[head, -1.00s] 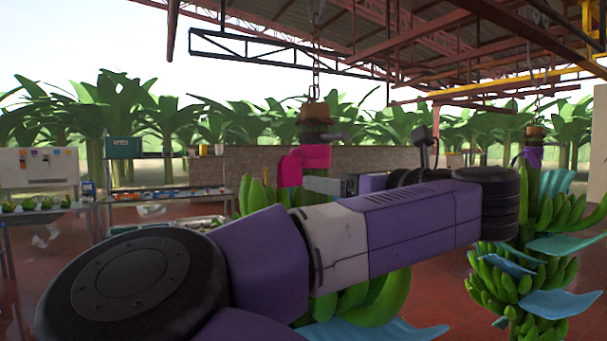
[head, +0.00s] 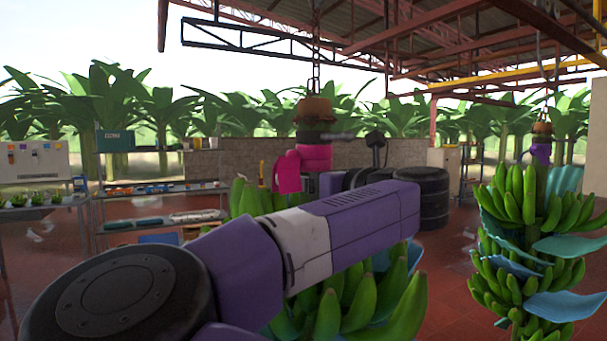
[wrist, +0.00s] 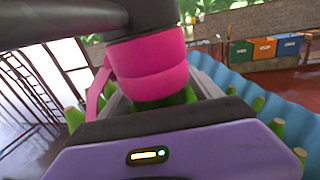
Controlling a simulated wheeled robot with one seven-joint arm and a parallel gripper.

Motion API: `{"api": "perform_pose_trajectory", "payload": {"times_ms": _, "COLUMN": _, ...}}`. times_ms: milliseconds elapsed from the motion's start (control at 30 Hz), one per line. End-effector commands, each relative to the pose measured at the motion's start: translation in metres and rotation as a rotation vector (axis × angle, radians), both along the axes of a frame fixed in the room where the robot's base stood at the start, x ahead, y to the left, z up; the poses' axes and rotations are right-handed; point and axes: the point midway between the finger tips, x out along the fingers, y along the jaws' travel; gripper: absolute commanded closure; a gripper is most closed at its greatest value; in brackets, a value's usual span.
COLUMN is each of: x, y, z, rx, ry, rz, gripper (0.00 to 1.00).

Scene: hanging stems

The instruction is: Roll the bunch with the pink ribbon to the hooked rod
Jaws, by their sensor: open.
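The bunch with the pink ribbon hangs from a chain in the middle of the head view. Its ribbon (head: 314,158) wraps the stem under a dark collar, and its green bananas (head: 400,305) show below my arm. My gripper (wrist: 160,92) is open, with a grey finger on each side of the stem at the ribbon (wrist: 152,65). I cannot tell whether the fingers touch the stem. In the head view my arm hides much of the bunch and most of the gripper. I cannot make out the hooked rod for certain.
Another bunch (head: 520,200) with a purple ribbon (head: 541,152) and blue sheets hangs at the right. Shelves (head: 165,187) and a table (head: 40,207) stand at the left. Colored bins (wrist: 264,48) stand by a wall in the wrist view. Red floor lies open between the bunches.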

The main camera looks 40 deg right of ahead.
Motion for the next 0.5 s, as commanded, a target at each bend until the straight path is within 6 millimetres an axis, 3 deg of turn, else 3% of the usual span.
{"api": "perform_pose_trajectory", "payload": {"times_ms": 367, "x": 0.0062, "y": -0.0004, "z": -0.0005, "rx": 0.000, "ry": 0.000, "rz": 0.000, "gripper": 0.29}}
{"api": "perform_pose_trajectory", "payload": {"times_ms": 500, "x": 0.0061, "y": -0.0005, "z": -0.0004, "rx": 0.000, "ry": 0.000, "rz": 0.000, "gripper": 0.56}}
